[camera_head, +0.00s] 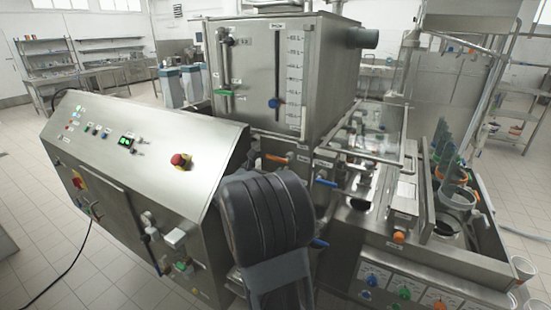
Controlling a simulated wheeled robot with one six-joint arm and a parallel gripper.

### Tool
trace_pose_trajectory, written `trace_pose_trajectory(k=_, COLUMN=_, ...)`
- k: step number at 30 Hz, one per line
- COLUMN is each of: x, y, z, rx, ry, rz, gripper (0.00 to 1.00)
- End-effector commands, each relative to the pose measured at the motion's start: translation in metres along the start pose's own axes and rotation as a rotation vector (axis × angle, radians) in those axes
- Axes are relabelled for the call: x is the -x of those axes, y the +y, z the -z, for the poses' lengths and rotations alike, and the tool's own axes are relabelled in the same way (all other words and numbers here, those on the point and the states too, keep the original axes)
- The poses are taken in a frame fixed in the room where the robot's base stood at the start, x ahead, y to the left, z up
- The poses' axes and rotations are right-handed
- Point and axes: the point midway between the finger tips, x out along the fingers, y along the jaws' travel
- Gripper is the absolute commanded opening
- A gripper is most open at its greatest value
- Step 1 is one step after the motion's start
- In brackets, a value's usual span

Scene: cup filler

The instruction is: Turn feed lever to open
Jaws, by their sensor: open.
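Several coloured handles show on the machine, and I cannot read which one is labelled feed. An orange lever (276,158) lies about level below the steel tank. A blue lever (325,182) sits to its right, also about level. Another blue handle (320,243) shows lower, at the right edge of my dark arm. My arm fills the lower middle of the view and covers part of the machine front. My gripper is not visible; the arm hides whatever is behind it.
A steel tank (262,75) with a level scale stands at the back. A sloped control panel (150,135) with a red emergency button (180,161) is at left. At right is a cup line with an orange knob (399,237).

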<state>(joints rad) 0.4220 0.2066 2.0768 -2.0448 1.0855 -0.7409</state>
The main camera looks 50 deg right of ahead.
Motion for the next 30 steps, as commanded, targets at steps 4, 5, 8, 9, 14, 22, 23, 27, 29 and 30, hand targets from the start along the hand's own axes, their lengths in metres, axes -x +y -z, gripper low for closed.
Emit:
trace_pose_trajectory(k=4, x=-0.029, y=-0.001, z=-0.002, rx=0.0, ry=0.001, rz=0.004, gripper=1.0)
trace_pose_trajectory(k=5, x=-0.034, y=-0.001, z=-0.002, rx=-0.001, ry=0.001, rz=0.004, gripper=1.0)
trace_pose_trajectory(k=8, x=-0.048, y=-0.001, z=-0.001, rx=-0.001, ry=0.002, rz=0.003, gripper=1.0)
trace_pose_trajectory(k=9, x=-0.053, y=-0.001, z=-0.001, rx=0.0, ry=0.001, rz=0.002, gripper=1.0)
trace_pose_trajectory(k=14, x=-0.068, y=0.0, z=-0.001, rx=-0.002, ry=0.001, rz=0.001, gripper=1.0)
trace_pose_trajectory(k=22, x=-0.075, y=0.0, z=0.0, rx=-0.002, ry=0.001, rz=0.0, gripper=1.0)
trace_pose_trajectory(k=23, x=-0.075, y=0.0, z=0.0, rx=-0.002, ry=0.001, rz=0.0, gripper=1.0)
trace_pose_trajectory(k=27, x=-0.075, y=0.0, z=0.0, rx=-0.002, ry=0.001, rz=0.0, gripper=1.0)
trace_pose_trajectory(k=29, x=-0.075, y=0.0, z=0.0, rx=-0.002, ry=0.001, rz=0.0, gripper=0.96)
trace_pose_trajectory(k=30, x=-0.075, y=0.0, z=0.0, rx=-0.002, ry=0.001, rz=0.0, gripper=0.92)
